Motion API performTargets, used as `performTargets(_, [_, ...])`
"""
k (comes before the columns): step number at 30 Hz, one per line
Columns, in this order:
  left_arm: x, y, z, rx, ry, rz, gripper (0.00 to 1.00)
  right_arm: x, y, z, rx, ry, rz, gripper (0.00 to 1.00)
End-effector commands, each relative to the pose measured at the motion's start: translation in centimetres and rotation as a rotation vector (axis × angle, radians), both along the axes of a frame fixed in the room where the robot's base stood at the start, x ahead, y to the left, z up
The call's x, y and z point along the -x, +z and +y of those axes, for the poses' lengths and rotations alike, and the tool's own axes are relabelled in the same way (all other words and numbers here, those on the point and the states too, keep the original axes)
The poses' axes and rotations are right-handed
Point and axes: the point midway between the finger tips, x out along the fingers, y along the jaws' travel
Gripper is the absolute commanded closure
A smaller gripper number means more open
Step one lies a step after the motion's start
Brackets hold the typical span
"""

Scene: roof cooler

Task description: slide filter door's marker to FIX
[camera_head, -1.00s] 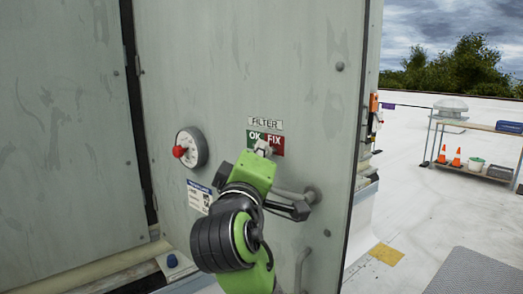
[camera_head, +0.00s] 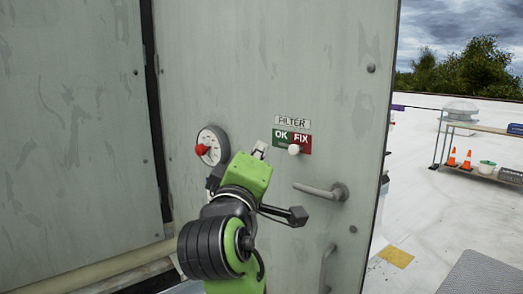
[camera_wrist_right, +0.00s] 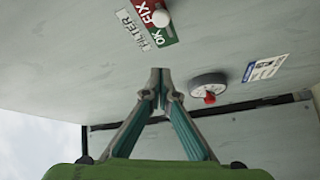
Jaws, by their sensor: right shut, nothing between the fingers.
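The filter door (camera_head: 335,75) carries a label plate, with green OK (camera_head: 281,136) on the left and red FIX (camera_head: 302,138) on the right. The marker, a round white knob (camera_head: 294,149), sits at the plate's lower edge, just on the FIX side of the colour boundary. It also shows in the right wrist view (camera_wrist_right: 160,18), beside the red part near the boundary. My right gripper (camera_head: 260,148) is shut and empty, left of the plate and apart from the knob. Its closed fingertips (camera_wrist_right: 160,74) show in the wrist view. My left gripper is not in view.
A gauge with a red knob (camera_head: 201,149) is on the door left of my right gripper. A lever handle (camera_head: 320,191) sticks out below right of the plate, with a grab handle (camera_head: 327,268) lower. Open roof lies right of the door.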

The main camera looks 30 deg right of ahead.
Motion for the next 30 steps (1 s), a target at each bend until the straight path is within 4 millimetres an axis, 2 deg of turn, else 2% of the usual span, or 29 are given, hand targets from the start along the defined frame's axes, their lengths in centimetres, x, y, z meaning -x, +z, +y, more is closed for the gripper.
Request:
performTargets(3, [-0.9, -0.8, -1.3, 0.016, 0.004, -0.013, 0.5, 1.5, -0.5, 1.5, -0.003, 0.004, -0.002, 1.0])
performTargets(8, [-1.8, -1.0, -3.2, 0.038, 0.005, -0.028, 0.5, 2.7, -0.7, 2.7, -0.001, 0.002, 0.0, 1.0])
performTargets(17, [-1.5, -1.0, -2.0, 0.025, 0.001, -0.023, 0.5, 3.1, -0.6, 2.9, 0.0, -0.001, 0.001, 1.0])
performTargets(26, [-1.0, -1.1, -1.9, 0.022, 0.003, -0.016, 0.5, 3.1, -0.6, 2.9, 0.0, 0.0, 0.001, 1.0])
performTargets(28, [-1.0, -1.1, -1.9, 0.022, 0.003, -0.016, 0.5, 2.8, -0.9, 3.0, 0.003, 0.002, 0.007, 1.0])
performTargets(30, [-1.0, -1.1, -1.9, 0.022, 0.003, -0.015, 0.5, 1.6, -1.6, 3.3, 0.015, 0.01, 0.032, 1.0])
